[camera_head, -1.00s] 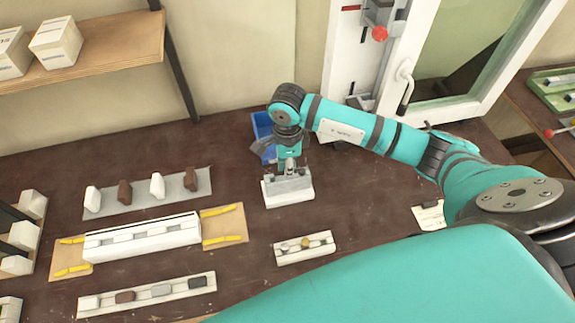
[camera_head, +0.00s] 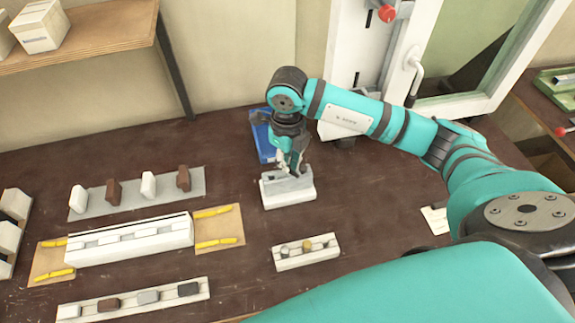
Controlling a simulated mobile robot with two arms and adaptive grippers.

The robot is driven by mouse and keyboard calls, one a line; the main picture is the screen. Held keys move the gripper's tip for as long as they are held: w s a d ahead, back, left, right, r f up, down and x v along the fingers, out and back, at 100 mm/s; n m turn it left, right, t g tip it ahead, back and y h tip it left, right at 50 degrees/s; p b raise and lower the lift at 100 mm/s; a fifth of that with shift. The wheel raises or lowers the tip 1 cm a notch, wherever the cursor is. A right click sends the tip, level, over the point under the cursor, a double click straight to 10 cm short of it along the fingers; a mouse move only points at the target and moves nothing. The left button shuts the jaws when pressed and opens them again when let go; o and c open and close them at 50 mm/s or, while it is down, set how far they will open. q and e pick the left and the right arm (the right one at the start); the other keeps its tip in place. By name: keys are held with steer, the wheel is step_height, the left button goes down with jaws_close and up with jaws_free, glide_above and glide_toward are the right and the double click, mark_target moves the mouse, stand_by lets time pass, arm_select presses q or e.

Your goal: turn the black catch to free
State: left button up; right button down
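My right gripper (camera_head: 291,170) points down at the back middle of the bench, in front of the blue bin. Its fingertips are at the top of a small white block fixture (camera_head: 289,196) with a grey upper part. The fingers overlap that grey part, so I cannot tell whether they touch or grip anything. I cannot make out a black catch for certain; it may be hidden by the gripper. My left gripper is not in view.
A blue bin (camera_head: 262,138) stands behind the gripper. A white strip with small pieces (camera_head: 305,252) lies in front. A long white profile (camera_head: 130,240) and a grey mat with upright blocks (camera_head: 137,194) lie left. A white-framed window (camera_head: 455,106) stands behind my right arm.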

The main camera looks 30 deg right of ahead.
steer(key=m+b, duration=0.1)
steer(key=m, duration=0.2)
steer(key=shift+m+b, duration=0.3)
steer(key=shift+m, duration=0.1)
steer(key=shift+r+m+b, duration=0.1)
steer(key=shift+m+b, duration=0.55)
steer(key=shift+m, duration=1.05)
steer(key=c, duration=1.5)
jaws_free()
step_height(320, 180, up, 12)
